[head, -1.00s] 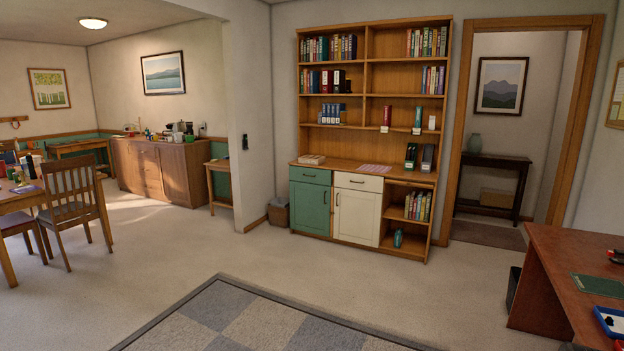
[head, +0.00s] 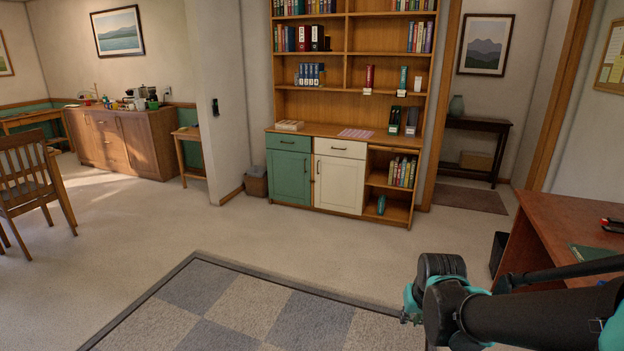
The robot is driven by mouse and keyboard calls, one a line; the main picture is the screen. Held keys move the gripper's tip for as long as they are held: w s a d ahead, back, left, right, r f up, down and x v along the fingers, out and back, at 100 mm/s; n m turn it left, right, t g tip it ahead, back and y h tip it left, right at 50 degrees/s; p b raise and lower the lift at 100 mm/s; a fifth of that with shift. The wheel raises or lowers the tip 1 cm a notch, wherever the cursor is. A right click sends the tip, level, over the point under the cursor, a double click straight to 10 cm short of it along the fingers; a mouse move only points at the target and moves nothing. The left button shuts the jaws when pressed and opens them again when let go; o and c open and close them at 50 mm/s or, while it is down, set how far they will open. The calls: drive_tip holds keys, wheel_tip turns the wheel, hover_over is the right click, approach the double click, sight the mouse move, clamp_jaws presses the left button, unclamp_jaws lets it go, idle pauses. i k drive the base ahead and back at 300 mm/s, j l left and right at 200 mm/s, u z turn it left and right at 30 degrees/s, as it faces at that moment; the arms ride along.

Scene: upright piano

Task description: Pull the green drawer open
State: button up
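The green drawer (head: 288,143) is at the upper left of the bookcase's lower cabinet, above a green door (head: 288,180). It looks shut flush and has a small dark handle (head: 287,142) on its front. A cream drawer (head: 340,149) sits beside it on the right. My arm reaches in from the lower right of the head view, well apart from the cabinet and nearer to me. My gripper itself cannot be made out; only dark arm links and teal parts show.
The tall wooden bookcase (head: 350,106) holds books and binders. A bin (head: 256,182) stands left of the cabinet. A reddish desk (head: 570,225) is at the right. A checkered rug (head: 262,310) lies in front, and the floor before the cabinet is clear.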

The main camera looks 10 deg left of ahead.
sight(295, 142)
drive_tip(key=i+j+u, duration=0.3)
drive_tip(key=i, duration=0.2)
drive_tip(key=i+j+u, duration=0.3)
drive_tip(key=i, duration=0.25)
drive_tip(key=i+u, duration=0.35)
drive_tip(key=i, duration=0.15)
drive_tip(key=i+z, duration=0.25)
drive_tip(key=i, duration=0.2)
drive_tip(key=i+j+z, duration=0.2)
drive_tip(key=i, duration=0.2)
drive_tip(key=i+j+z, duration=0.25)
drive_tip(key=i, duration=0.15)
drive_tip(key=i+j+z, duration=0.25)
drive_tip(key=i, duration=0.15)
drive_tip(key=i+j+z, duration=0.9)
drive_tip(key=j, duration=0.35)
